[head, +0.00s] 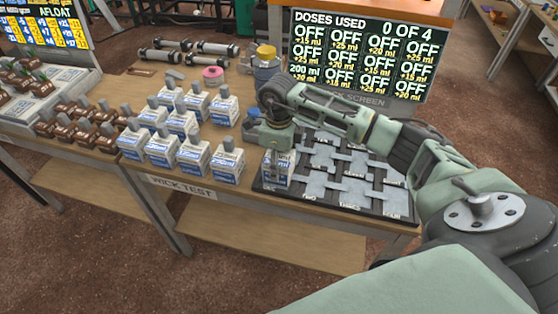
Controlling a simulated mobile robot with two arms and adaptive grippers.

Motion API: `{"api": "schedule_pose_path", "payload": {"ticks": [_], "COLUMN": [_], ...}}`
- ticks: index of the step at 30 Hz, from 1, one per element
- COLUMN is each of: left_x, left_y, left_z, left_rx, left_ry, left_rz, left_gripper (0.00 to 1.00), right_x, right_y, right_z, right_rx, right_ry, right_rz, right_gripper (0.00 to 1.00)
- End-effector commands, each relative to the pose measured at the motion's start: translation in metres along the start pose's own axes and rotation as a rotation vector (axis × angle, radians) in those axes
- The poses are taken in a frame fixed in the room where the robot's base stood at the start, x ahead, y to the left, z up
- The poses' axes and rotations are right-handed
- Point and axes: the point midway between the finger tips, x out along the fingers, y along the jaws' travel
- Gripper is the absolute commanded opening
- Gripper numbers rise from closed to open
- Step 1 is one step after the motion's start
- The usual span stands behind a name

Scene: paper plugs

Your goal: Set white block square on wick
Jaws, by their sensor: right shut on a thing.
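My right gripper (279,151) points down and is shut on a white block (277,181) with blue print. The block is upright at the front left corner of a dark tray (260,188). Flat pale wicks (315,185) lie in rows on this tray. The block and gripper hide what is under them, so I cannot tell whether the block touches a wick. Several more white blocks (227,164) with grey tops stand on the table left of the tray. My left gripper is out of view.
Several brown blocks (84,134) stand on the left. Metal cylinders (160,55), a pink ring (213,76) and a yellow-topped jar (266,62) are behind the white blocks. A screen (358,55) reading "0 OF 4" stands behind the tray.

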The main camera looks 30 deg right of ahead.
Motion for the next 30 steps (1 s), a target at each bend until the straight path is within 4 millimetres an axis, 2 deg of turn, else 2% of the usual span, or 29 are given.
{"api": "schedule_pose_path", "payload": {"ticks": [4, 5, 10, 23, 26, 30], "left_x": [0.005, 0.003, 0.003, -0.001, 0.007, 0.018], "left_y": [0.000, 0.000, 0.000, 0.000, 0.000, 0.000], "left_z": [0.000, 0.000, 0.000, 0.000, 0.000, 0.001], "left_rx": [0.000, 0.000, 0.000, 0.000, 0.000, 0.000], "left_ry": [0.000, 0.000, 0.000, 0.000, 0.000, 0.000], "left_rz": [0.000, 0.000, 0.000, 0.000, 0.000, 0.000], "left_gripper": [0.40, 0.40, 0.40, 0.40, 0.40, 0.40], "right_x": [0.004, 0.003, 0.002, -0.003, -0.014, -0.043], "right_y": [-0.001, 0.000, 0.000, 0.000, -0.001, -0.002], "right_z": [0.000, 0.000, 0.000, 0.000, 0.001, 0.001], "right_rx": [0.000, 0.000, 0.000, 0.001, 0.001, 0.000], "right_ry": [-0.001, 0.000, 0.000, -0.001, -0.004, -0.005], "right_rz": [-0.001, -0.001, 0.000, -0.001, -0.003, -0.005], "right_gripper": [0.21, 0.63, 0.78, 0.79, 0.79, 0.79]}}
